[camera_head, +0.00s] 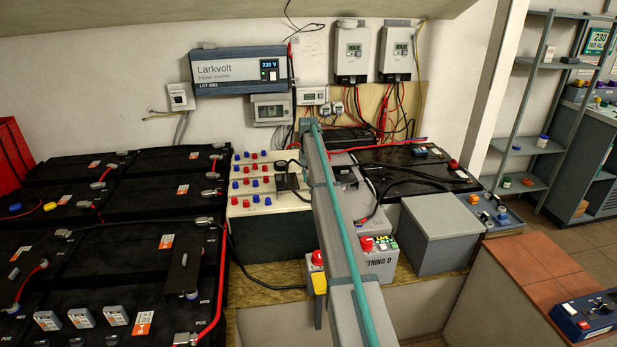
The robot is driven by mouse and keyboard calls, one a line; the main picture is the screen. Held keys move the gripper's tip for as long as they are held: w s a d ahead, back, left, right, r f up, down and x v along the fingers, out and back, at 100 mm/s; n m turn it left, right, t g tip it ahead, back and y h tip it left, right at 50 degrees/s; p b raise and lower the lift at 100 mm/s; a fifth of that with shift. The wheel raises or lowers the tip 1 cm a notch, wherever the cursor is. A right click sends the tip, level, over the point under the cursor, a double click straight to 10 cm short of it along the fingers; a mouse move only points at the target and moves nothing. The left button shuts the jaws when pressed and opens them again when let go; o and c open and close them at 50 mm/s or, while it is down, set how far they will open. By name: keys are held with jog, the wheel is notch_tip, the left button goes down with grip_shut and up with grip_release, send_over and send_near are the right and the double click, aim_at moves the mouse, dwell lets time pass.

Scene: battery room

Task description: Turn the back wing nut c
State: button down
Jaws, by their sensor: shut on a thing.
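I cannot make out my gripper's fingertips in this view. A long grey beam with a teal stripe runs from the bottom middle up toward the wall and covers part of the bench behind it. Black batteries (150,205) fill the left side, with small metal terminal fittings and red and black cables on top. A fitting shows at the back right of the front battery (95,270). The fittings are too small to tell which one is the back wing nut c. A grey box marked STRING D (380,263) carries a red knob (367,243), partly behind the beam.
A white panel with red and blue knobs (243,184) stands left of the beam. A grey box (440,240) is on its right, beside a tray of small parts (500,220). An inverter (237,70) hangs on the wall. A brown-topped counter (540,265) stands at the right.

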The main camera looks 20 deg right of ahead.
jog(key=m, duration=0.1)
jog(key=m+p, duration=0.1)
jog(key=m, duration=0.2)
jog(key=shift+w+a+r, duration=0.1)
jog(key=shift+w+a, duration=0.15)
jog(key=m, duration=0.1)
jog(key=m+p, duration=0.1)
jog(key=m, duration=0.1)
jog(key=shift+w+a+m, duration=0.15)
jog(key=shift+w+m, duration=0.15)
jog(key=m, duration=0.1)
jog(key=m+p, duration=0.1)
jog(key=m, duration=0.1)
jog(key=shift+w, duration=0.3)
jog(key=shift+w+m+p, duration=0.25)
jog(key=shift+m+p, duration=0.05)
jog(key=shift+m, duration=1.5)
jog(key=c, duration=1.5)
grip_release()
